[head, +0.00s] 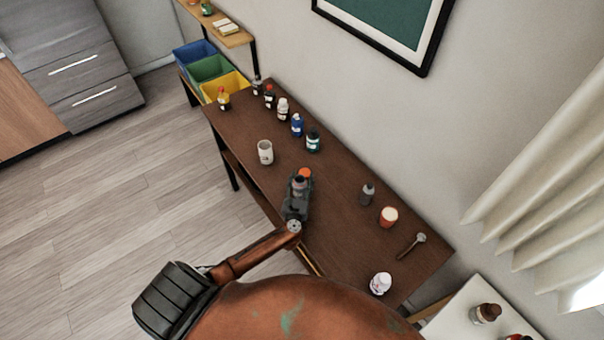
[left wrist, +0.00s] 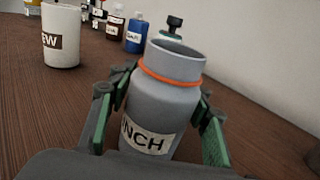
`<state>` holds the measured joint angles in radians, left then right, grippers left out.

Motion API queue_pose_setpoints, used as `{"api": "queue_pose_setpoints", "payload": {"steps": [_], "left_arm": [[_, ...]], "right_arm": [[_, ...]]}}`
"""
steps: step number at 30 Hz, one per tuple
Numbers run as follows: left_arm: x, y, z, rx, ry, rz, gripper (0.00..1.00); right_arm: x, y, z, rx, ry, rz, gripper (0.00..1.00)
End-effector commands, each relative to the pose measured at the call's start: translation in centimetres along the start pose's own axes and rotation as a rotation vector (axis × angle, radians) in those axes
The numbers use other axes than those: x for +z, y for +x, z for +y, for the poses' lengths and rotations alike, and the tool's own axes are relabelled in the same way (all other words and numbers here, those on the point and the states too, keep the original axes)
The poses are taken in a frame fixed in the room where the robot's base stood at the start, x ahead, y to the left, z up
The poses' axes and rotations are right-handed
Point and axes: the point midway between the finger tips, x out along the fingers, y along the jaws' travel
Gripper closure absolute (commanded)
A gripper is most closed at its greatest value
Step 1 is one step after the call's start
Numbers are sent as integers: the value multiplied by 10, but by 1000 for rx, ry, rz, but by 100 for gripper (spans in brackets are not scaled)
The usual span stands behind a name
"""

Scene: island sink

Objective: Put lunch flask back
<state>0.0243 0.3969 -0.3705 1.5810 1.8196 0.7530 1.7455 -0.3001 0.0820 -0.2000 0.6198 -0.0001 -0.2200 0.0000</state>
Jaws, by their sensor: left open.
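The lunch flask is a grey cylinder with an orange ring below its open mouth and a label ending in "NCH"; it fills the middle of the left wrist view (left wrist: 170,85). In the head view only its orange and grey top (head: 304,173) shows past my gripper. My left gripper (head: 299,186) is low over the brown table. Its green-edged fingers (left wrist: 165,88) stand open on either side of the flask. The flask's base is hidden behind the gripper body. My right gripper is not in view.
A white cup (head: 265,152) stands beyond the flask, and several bottles line the table's wall side, including a blue one (head: 297,125). A grey bottle (head: 367,194), an orange-and-white jar (head: 388,217), a hammer-like tool (head: 411,245) and a white jar (head: 380,284) are at right.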

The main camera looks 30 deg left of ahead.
Motion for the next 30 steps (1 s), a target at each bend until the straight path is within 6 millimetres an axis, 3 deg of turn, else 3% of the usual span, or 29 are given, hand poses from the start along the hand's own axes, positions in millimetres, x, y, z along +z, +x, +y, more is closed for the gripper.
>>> {"api": "queue_pose_setpoints", "payload": {"steps": [6,12,18,30], "left_arm": [[-2,-50,0,1,-4,3,55],[-1,-81,1,2,-1,2,55],[0,-93,1,2,-1,1,55],[0,-93,0,1,-1,0,55]], "right_arm": [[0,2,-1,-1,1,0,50],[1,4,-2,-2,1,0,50],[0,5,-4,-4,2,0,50],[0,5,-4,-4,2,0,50]]}}
